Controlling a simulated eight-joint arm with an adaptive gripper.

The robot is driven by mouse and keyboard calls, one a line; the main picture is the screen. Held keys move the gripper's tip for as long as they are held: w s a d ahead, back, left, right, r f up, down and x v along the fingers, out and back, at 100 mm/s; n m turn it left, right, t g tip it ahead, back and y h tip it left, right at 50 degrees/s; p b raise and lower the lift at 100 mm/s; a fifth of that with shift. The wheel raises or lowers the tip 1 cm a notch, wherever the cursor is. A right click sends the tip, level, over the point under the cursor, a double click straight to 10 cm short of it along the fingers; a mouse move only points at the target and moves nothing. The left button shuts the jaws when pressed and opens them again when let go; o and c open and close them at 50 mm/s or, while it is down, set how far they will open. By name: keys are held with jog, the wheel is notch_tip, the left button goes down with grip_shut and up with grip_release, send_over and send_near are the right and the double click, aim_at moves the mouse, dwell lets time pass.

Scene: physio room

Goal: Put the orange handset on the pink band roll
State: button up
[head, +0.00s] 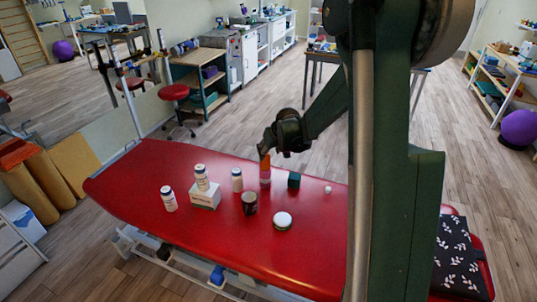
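The orange handset (265,162) is upright over the red treatment table, right under my gripper (265,151). A small pinkish piece (265,180) shows directly below the handset and looks like the pink band roll. I cannot tell whether the two touch or are slightly apart. My gripper points down with its fingertips at the handset's top. The fingers are too small and dark to show whether they are shut on it.
On the red table (180,230) stand white bottles (168,198), a bottle on a white box (205,195), another bottle (237,180), a dark can (249,203), a round tin (283,221), a dark green cube (294,180) and a small white ball (328,190). The table's front is clear.

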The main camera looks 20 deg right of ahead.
jog(key=shift+s+r, duration=0.3)
jog(key=shift+r, duration=0.2)
dwell(0.4)
jog(key=s+a+r, duration=0.6)
jog(key=s+r, duration=0.2)
jog(key=s, duration=0.2)
jog(key=s+a+r, duration=0.5)
jog(key=s+r, duration=0.3)
jog(key=s, duration=0.2)
jog(key=s+a, duration=0.3)
jog(key=s, duration=0.9)
jog(key=s+a, duration=0.3)
jog(key=s, duration=0.9)
jog(key=shift+s+a+t, duration=0.25)
jog(key=shift+a+t, duration=0.05)
jog(key=shift+a, duration=0.05)
